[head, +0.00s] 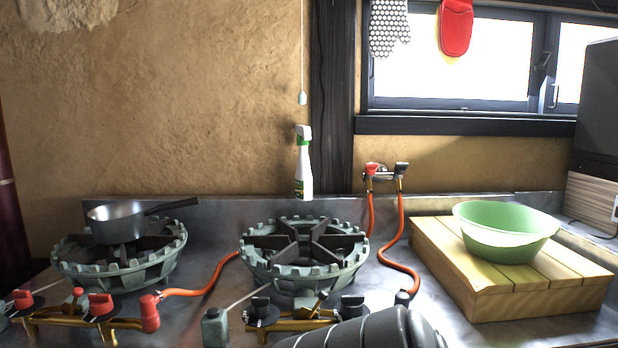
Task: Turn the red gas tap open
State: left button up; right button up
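A gas valve with two taps is mounted low on the clay wall, right of the dark post. Its left tap has a red handle (371,169) and its right tap has a black handle (401,168). An orange hose (385,257) runs down from each. The red handle is too small for me to tell exactly how it is turned. A dark grey rounded part of my arm shows at the bottom edge, in front of the middle burner. Neither of my grippers is in view.
A left burner (66,266) with red knobs (101,303) bears a saucepan (117,223). A middle burner (291,277) stands below the taps. A spray bottle (304,170) is behind it. A green bowl (505,240) sits on a wooden platform (450,275) at right.

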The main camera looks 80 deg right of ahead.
aim_at(370, 167)
jog(key=z, duration=2.9)
